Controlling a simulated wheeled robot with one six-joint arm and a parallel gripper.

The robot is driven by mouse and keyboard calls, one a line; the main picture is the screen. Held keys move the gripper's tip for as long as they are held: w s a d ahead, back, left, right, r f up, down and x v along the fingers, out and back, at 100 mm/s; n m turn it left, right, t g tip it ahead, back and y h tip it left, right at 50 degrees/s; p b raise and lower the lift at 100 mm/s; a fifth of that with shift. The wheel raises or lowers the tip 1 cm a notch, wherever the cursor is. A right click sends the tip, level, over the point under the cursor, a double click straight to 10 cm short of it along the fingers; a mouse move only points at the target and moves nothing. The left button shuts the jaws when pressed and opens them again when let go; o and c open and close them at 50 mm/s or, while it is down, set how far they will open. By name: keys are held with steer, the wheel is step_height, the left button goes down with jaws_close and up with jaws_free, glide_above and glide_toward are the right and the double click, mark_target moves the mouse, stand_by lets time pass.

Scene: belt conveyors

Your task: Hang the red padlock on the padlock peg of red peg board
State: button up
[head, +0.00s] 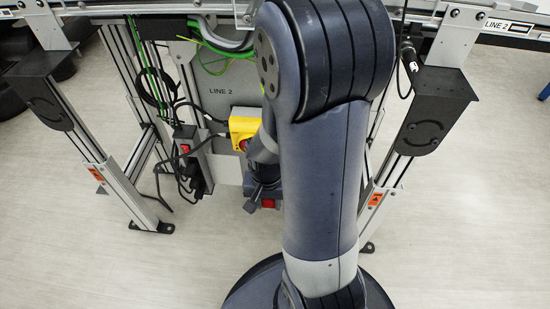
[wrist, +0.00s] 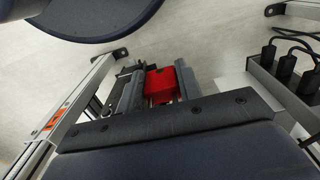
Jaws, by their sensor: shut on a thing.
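The red padlock (wrist: 161,84) is between the two fingers of my gripper (wrist: 158,76) in the wrist view. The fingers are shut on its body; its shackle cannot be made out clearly. In the head view a small part of the red padlock (head: 268,203) shows below my gripper (head: 262,190), beside my arm, which hides the rest. The padlock is held in the air in front of the conveyor frame, over the floor. The red peg board and its padlock peg cannot be made out in either view.
A yellow switch box (head: 243,128) with a red knob is mounted under the conveyor, close to my gripper. A power strip (head: 190,160) with black plugs and loose cables stands to its left. Aluminium legs (head: 118,178) stand on both sides. Open floor (head: 60,240) lies in front.

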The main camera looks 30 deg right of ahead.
steer(key=w+d+b, duration=0.1)
steer(key=w+d, duration=0.4)
steer(key=w, duration=0.2)
steer(key=w+d+f+b, duration=0.1)
steer(key=w+d+b, duration=0.1)
steer(key=w+d, duration=0.3)
steer(key=shift+w, duration=1.45)
steer(key=shift+f, duration=0.1)
steer(key=shift+f, duration=0.2)
steer(key=o, duration=1.2)
steer(key=shift+b, duration=0.3)
step_height(320, 180, up, 11)
steer(key=p, duration=0.4)
steer(key=shift+a, duration=0.3)
steer(key=shift+f, duration=0.1)
